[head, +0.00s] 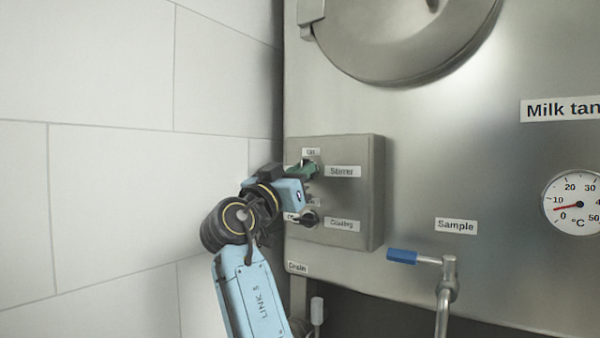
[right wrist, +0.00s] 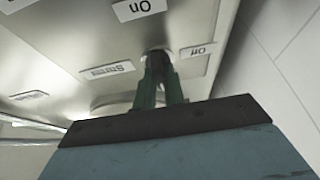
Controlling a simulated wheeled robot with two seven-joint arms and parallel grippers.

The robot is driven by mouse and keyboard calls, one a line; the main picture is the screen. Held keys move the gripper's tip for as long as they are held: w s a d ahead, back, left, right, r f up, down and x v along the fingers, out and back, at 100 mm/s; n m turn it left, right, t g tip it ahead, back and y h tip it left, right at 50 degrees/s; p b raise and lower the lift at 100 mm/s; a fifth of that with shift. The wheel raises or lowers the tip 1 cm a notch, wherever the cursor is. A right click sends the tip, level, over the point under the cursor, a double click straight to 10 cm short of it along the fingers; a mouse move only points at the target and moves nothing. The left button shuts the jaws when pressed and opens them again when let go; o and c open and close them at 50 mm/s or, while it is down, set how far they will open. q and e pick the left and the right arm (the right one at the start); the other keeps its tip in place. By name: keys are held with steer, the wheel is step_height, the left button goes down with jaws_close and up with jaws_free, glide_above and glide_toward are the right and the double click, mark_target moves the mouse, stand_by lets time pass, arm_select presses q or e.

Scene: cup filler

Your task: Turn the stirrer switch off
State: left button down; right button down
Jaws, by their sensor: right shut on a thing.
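The stirrer switch sits at the top of a grey control box (head: 362,200), beside the "Stirrer" label (head: 342,171). My right gripper (head: 306,170) comes from the left and its green fingers are shut on the switch knob. In the right wrist view the fingertips (right wrist: 158,66) close around the dark stirrer switch (right wrist: 156,55). The "On" label (right wrist: 139,9) and the "Off" label (right wrist: 197,51) show upside down around it. The fingers cover most of the knob, so I cannot tell which way it points. My left gripper is not in view.
The cooling switch (head: 308,219) is just below my right gripper. The box is fixed to a steel milk tank (head: 450,150). A sample tap with a blue handle (head: 402,256) juts out to the right. A tiled wall (head: 110,200) stands at left.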

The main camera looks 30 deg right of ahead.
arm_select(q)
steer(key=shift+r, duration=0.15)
arm_select(e)
steer(key=shift+n, duration=0.3)
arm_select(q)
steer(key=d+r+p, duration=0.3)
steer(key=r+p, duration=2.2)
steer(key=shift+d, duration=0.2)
arm_select(e)
steer(key=shift+r+n+t+y, duration=0.1)
steer(key=shift+n+t+y, duration=0.9)
steer(key=shift+n, duration=2.65)
steer(key=shift+n+t+y, duration=0.35)
steer(key=shift+n+y, duration=1.25)
steer(key=shift+n, duration=2)
steer(key=shift+r+n+t+y, duration=0.1)
steer(key=shift+n+t+y, duration=0.9)
steer(key=shift+n, duration=2.65)
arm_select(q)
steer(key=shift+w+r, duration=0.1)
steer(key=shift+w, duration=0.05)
arm_select(e)
steer(key=shift+f+g+y, duration=0.1)
steer(key=shift+g+y, duration=0.2)
steer(key=shift+g, duration=0.05)
steer(key=c, duration=1.5)
jaws_free()
